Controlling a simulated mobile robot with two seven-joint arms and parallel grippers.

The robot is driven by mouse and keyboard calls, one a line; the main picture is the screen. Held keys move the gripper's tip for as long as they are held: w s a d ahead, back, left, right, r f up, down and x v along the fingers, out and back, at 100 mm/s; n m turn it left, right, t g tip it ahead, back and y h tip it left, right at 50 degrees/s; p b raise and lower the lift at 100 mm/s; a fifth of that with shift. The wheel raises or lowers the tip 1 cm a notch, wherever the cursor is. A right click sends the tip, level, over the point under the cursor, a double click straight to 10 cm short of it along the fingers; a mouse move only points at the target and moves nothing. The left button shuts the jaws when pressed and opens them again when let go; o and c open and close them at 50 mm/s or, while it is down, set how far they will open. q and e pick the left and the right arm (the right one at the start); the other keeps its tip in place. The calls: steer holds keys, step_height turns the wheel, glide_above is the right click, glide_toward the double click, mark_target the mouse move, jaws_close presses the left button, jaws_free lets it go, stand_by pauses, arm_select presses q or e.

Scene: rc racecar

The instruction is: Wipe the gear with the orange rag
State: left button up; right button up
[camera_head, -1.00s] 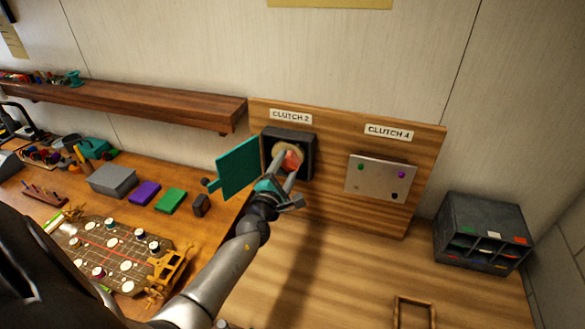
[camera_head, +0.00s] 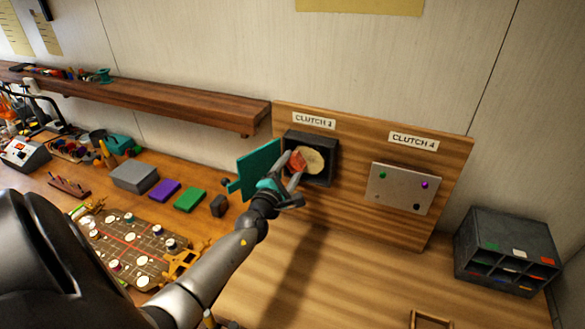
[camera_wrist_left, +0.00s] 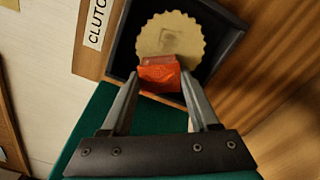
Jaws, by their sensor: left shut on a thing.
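The gear (camera_head: 312,159) is a tan toothed disc inside an open dark box (camera_head: 331,165) on the wooden board. In the left wrist view the gear (camera_wrist_left: 168,36) shows its upper face, and its lower part is hidden by the rag. The orange rag (camera_head: 297,161) is held between the fingers of my left gripper (camera_head: 291,170), which is shut on it. In the left wrist view the rag (camera_wrist_left: 160,75) overlaps the gear's lower edge; I cannot tell whether they touch. My right gripper is not in view.
A teal door panel (camera_head: 252,170) stands open left of the box, close to my gripper. A metal plate (camera_head: 401,188) sits under the CLUTCH 4 label. A dark compartment organizer (camera_head: 505,255) is at the right. The bench (camera_head: 340,280) below the board is mostly clear.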

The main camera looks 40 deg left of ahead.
arm_select(q)
steer(key=shift+s+d+p, duration=0.1)
steer(key=shift+s+p, duration=0.2)
steer(key=shift+s, duration=0.4)
steer(key=v, duration=0.2)
steer(key=shift+s+d, duration=0.1)
steer(key=shift+s, duration=0.25)
steer(key=shift+p+v, duration=0.3)
steer(key=shift+v, duration=0.6)
steer(key=v, duration=0.3)
steer(key=shift+r, duration=0.1)
steer(key=shift+w, duration=0.1)
